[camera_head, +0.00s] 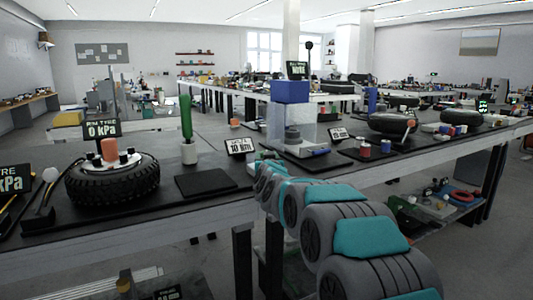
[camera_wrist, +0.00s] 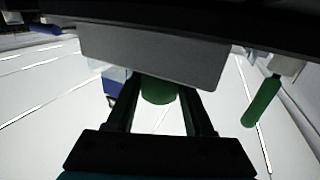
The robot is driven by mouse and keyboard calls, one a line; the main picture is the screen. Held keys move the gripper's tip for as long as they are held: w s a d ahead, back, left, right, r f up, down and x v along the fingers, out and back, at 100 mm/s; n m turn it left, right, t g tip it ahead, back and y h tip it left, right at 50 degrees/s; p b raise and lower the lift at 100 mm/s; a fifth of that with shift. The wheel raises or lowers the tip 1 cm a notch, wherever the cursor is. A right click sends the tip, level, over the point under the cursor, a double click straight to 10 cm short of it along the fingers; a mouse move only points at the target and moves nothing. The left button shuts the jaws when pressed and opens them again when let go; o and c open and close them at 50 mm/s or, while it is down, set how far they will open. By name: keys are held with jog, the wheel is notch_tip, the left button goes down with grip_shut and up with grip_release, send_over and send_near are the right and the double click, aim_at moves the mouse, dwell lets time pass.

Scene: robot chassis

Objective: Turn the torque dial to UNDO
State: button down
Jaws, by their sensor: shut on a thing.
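My gripper (camera_wrist: 160,92) has a short green cylinder (camera_wrist: 158,90) between its two dark fingers in the wrist view and is shut on it. A grey block hides the cylinder's far part, and I cannot tell whether it is the torque dial. No UNDO mark is readable. In the head view my gripper (camera_head: 266,164) is small, over the bench near the 10 Nm sign (camera_head: 240,146), partly hidden by my arm. A tall green handle (camera_head: 186,118) stands upright in a white holder (camera_head: 189,153); a green handle also shows apart from my fingers at the right of the wrist view (camera_wrist: 262,101).
A dark square pad (camera_head: 206,184) lies left of my gripper. A tyre (camera_head: 112,185) with a 0 kPa sign (camera_head: 101,130) stands farther left. A clear stand with a blue top (camera_head: 290,91) is behind my arm. Cans and another tyre (camera_head: 391,123) are to the right.

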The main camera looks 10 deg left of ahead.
jog(key=shift+c, duration=1.5)
grip_release()
jog(key=shift+s, duration=0.1)
jog(key=shift+s+d+b, duration=0.2)
jog(key=shift+s, duration=1.05)
jog(key=shift+s+d+b, duration=0.2)
jog(key=shift+s+d, duration=0.05)
jog(key=shift+s, duration=1)
jog(key=shift+s+d+b, duration=0.2)
jog(key=shift+s, duration=1.05)
